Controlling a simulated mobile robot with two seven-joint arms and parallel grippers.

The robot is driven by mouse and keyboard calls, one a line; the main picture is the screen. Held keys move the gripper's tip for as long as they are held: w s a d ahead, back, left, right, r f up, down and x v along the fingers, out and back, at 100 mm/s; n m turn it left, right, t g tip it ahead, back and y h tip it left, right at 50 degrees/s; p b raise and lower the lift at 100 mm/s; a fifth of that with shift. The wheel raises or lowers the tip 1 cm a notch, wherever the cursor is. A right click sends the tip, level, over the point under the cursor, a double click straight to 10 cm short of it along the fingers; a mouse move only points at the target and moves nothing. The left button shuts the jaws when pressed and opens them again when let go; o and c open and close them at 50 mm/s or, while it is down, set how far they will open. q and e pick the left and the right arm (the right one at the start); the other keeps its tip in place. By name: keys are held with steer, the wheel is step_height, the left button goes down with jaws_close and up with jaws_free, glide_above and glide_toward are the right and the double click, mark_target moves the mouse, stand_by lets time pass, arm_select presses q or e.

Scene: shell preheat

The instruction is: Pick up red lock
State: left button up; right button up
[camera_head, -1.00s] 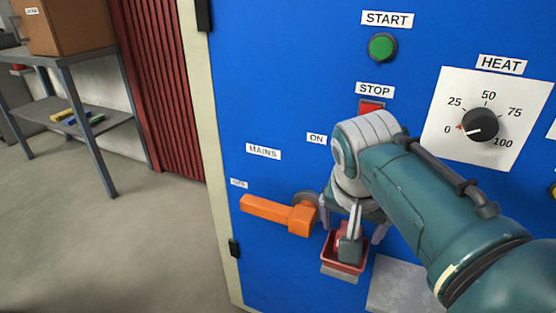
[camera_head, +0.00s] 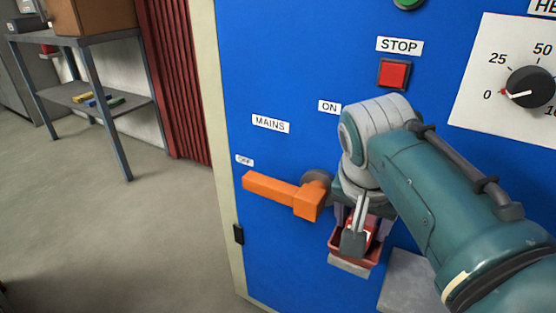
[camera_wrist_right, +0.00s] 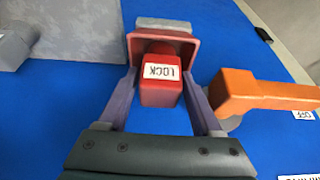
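The red lock (camera_wrist_right: 161,85), a block with a white LOCK label, sits at a red open-topped tray (camera_wrist_right: 191,45) on the blue panel. In the right wrist view my right gripper (camera_wrist_right: 160,78) is open, with one finger on each side of the lock and gaps visible beside it. In the head view my right gripper (camera_head: 355,228) is in front of the tray (camera_head: 372,257), hiding most of the lock. My left gripper is not in view.
An orange MAINS lever (camera_head: 275,191) sticks out left of the tray, pointing toward OFF. The red STOP button (camera_head: 394,74) and HEAT knob (camera_head: 531,88) are above. A grey plate (camera_head: 408,280) is at lower right. Open floor and a shelf (camera_head: 100,105) lie left.

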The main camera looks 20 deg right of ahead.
jaws_close()
stand_by(0.3)
